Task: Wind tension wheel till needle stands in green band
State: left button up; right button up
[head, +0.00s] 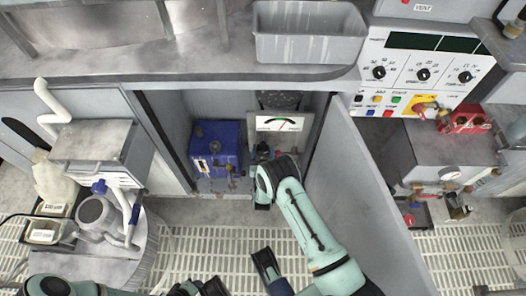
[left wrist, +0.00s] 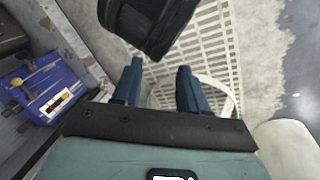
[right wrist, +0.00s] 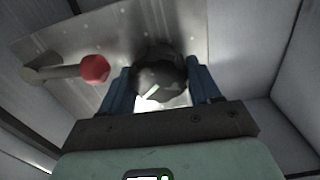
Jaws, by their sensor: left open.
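The gauge plate (head: 287,124) stands at the back of the open cabinet, with a green band on a white dial. I cannot make out the needle. The tension wheel (right wrist: 160,72), dark and round with a pale mark, sits between the fingers of my right gripper (right wrist: 161,82), which look closed against its sides. In the head view my right gripper (head: 263,185) is below the gauge, and my wrist hides most of the wheel. My left gripper (left wrist: 160,80) is open and empty above the floor grating, low in the head view.
A red-knobbed lever (right wrist: 95,69) is beside the wheel. A blue box (head: 215,148) stands left in the cabinet. The open cabinet door (head: 358,190) stands right of my right arm. A grey tray (head: 310,46) lies on the counter above. The grating (head: 215,245) has free room.

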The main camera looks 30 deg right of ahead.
jog(key=shift+c, duration=0.9)
jog(key=shift+n, duration=0.3)
jog(key=n, duration=0.3)
jog(key=shift+a+f+n+b, duration=0.1)
jog(key=shift+n+b, duration=0.2)
jog(key=shift+b, duration=0.05)
pick_arm(q)
jog(key=shift+w+a+f+t+b, duration=0.2)
jog(key=shift+w+a+f, duration=0.15)
jog(key=shift+w, duration=0.2)
jog(key=shift+w+a+f+t+b, duration=0.1)
jog(key=shift+w+a+f+b, duration=0.1)
jog(key=shift+w+f, duration=0.25)
pick_arm(e)
jog(key=shift+n, duration=1.9)
pick_arm(q)
jog(key=shift+w, duration=0.1)
pick_arm(e)
jog(key=shift+n, duration=0.3)
jog(key=o, duration=0.7)
